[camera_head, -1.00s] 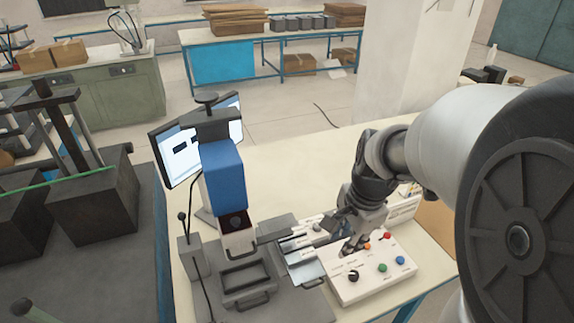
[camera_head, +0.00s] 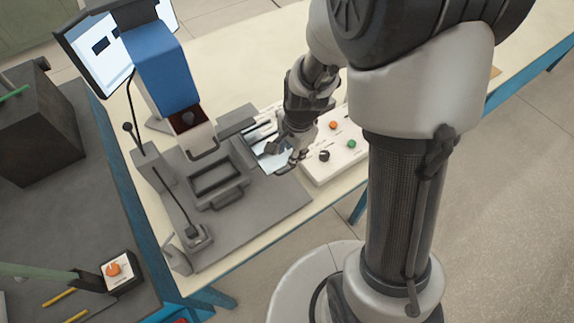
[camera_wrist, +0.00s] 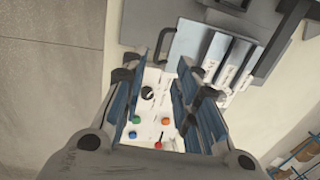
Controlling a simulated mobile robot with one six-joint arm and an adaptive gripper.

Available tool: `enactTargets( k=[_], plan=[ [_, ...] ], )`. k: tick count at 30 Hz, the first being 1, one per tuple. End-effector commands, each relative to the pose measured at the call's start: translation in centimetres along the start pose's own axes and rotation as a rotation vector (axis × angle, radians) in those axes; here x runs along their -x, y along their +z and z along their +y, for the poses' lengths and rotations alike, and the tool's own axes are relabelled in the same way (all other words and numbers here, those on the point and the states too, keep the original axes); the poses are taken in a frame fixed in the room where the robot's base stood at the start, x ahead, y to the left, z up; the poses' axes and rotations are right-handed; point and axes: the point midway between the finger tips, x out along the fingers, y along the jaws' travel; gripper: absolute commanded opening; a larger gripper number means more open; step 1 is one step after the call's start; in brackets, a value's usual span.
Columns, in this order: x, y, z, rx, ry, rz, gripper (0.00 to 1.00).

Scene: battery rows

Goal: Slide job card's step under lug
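My gripper (camera_head: 286,161) is over the gap between the pale plate and the white control panel in the head view. In the wrist view my gripper (camera_wrist: 155,70) shows its two fingers spread, with nothing between the tips. Beyond them lies a pale bluish plate (camera_wrist: 185,46) with a dark handle (camera_wrist: 161,44) and several white labelled strips (camera_wrist: 212,52) side by side. The plate (camera_head: 280,162) is partly hidden by my gripper in the head view. The monitor (camera_head: 106,58) shows a white screen with dark blocks; its writing is unreadable. I cannot identify the lug.
A press with a blue head (camera_head: 166,80) stands left of the plate, above a dark framed fixture (camera_head: 217,184). The control panel (camera_head: 340,160) has a black knob (camera_head: 323,156) and coloured buttons. A dark trolley (camera_head: 50,225) stands left; the bench front edge is clear.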

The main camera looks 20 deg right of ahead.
Motion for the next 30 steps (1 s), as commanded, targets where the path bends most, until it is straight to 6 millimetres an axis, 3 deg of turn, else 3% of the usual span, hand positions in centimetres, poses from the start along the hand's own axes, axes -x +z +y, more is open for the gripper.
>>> enactTargets(
  k=[1, 6, 15, 21, 30],
  plan=[
    [-1.6, 0.0, 0.1, 0.001, 0.004, -0.002, 0.28],
    [-5.3, 0.0, 0.1, 0.000, 0.003, -0.002, 0.28],
    [-10.4, 0.0, 0.0, 0.000, 0.001, -0.001, 0.28],
    [-11.4, 0.0, 0.0, 0.000, -0.001, 0.000, 0.28],
    [-11.4, 0.0, -0.1, 0.000, -0.001, 0.000, 0.26]
  ],
)
